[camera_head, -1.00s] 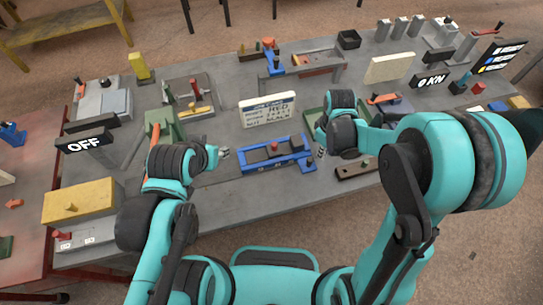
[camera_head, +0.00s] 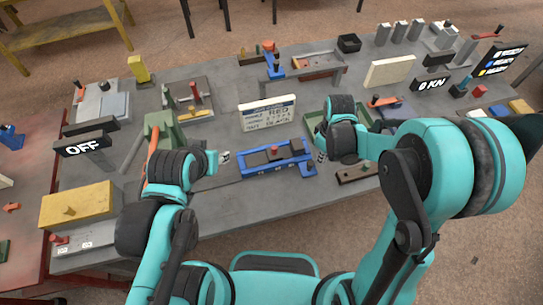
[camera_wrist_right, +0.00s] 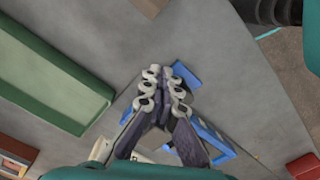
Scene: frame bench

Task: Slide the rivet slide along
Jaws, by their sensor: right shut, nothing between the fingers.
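The rivet slide is a blue frame (camera_head: 278,166) with a dark sliding block and a red knob (camera_head: 275,149) near the middle of its top. It lies on the grey bench between my grippers. My right gripper (camera_head: 320,157) is beside its right end, shut and empty. In the right wrist view the shut fingers (camera_wrist_right: 164,88) are in front of blue parts of the frame (camera_wrist_right: 213,138) and hide some of them. I cannot tell whether they touch it. My left gripper (camera_head: 225,157) is off the frame's left end; its fingers are too small to read.
A white instruction board (camera_head: 268,113) stands behind the slide. A green tray (camera_wrist_right: 45,75) is beside my right gripper. A brown bar (camera_head: 356,174) lies to the right near the front edge. Open bench lies in front of the slide.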

